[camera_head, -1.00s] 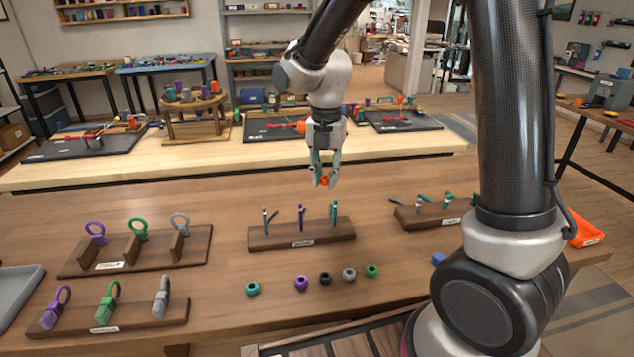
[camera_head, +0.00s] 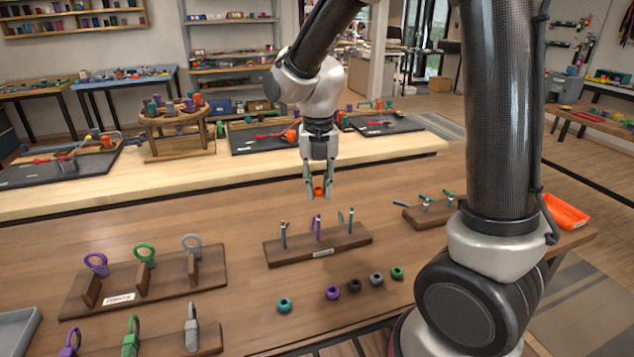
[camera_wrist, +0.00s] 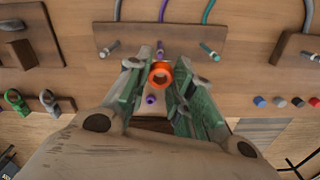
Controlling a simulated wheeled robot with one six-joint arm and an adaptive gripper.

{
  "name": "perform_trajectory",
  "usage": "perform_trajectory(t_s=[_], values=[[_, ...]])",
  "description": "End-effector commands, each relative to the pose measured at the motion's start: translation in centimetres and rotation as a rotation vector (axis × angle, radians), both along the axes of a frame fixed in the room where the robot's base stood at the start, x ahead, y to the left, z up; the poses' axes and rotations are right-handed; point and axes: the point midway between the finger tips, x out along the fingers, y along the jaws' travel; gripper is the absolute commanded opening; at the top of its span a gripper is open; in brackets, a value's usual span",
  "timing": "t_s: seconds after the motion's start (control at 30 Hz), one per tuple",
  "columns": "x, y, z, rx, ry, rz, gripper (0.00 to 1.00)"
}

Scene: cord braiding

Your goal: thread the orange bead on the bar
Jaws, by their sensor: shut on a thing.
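My gripper (camera_head: 318,194) is shut on the orange bead (camera_head: 319,191), holding it in the air above the table. In the wrist view the bead (camera_wrist: 160,74) sits between the fingertips with its hole showing. A brown wooden rack (camera_head: 340,245) carries three upright bars: grey (camera_head: 283,236), purple (camera_head: 318,228) and teal (camera_head: 350,221). In the wrist view the rack (camera_wrist: 185,36) lies above the bead, and the purple bar (camera_wrist: 160,50) is just above it in the picture. The bead appears apart from every bar. I cannot tell which bar the task means.
A ring rack (camera_head: 150,285) stands left, another rack (camera_head: 425,215) right. An orange tray (camera_head: 566,212) lies far right.

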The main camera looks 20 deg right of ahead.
Motion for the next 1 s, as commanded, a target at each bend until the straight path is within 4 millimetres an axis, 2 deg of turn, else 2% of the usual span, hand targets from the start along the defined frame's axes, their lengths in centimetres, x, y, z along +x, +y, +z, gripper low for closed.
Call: perform_trajectory(t_s=[0.6,1.0], values=[[0.0,0.0,-4.6,0.0,0.002,-0.001,0.17],[0.0,0.0,-5.8,-0.001,0.001,-0.002,0.17]])
